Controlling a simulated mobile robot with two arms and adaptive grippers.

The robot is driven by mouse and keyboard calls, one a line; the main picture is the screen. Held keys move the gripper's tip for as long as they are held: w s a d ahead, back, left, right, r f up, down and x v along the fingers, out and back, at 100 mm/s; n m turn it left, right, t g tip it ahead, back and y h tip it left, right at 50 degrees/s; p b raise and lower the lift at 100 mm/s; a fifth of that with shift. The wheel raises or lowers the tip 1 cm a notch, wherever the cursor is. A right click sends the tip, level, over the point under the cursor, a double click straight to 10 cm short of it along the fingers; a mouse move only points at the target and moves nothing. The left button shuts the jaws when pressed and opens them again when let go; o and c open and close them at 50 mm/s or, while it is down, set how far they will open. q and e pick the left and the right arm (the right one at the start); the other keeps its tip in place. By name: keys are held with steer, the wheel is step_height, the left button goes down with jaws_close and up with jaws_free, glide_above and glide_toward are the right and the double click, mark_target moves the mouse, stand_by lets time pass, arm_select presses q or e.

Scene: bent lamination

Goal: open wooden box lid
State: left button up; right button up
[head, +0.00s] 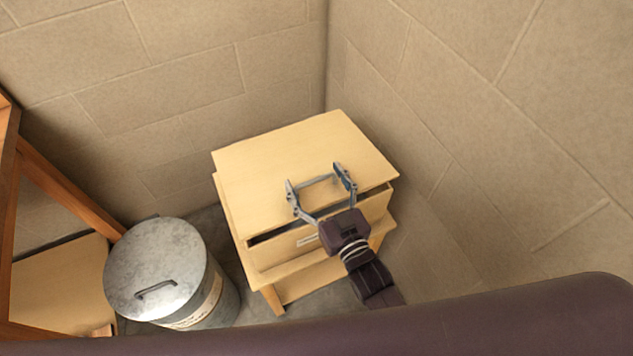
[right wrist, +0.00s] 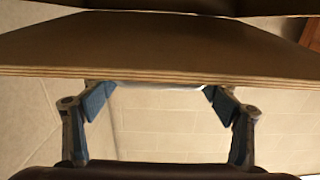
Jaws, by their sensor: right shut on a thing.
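The wooden box (head: 268,260) stands on a low wooden stand in the corner, with a small label on its front. Its flat plywood lid (head: 262,165) is slightly raised at the front, with a narrow dark gap under its edge. My right gripper (head: 318,179) reaches over the front edge of the lid. Its fingers are set wide and are shut on the pale lid handle (right wrist: 158,86), one at each end. The lid's layered edge (right wrist: 160,76) crosses the right wrist view just above the fingers. My left gripper is not in view.
A round metal bin (head: 165,255) with a handled cover stands left of the box. A wooden frame (head: 65,190) is at the far left. Block walls (head: 480,130) close in behind and to the right of the box.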

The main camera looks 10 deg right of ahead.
steer(key=w+a+r+p, duration=0.2)
steer(key=w+r+p, duration=0.4)
steer(key=r, duration=0.5)
steer(key=shift+p, duration=0.3)
steer(key=shift+f, duration=0.1)
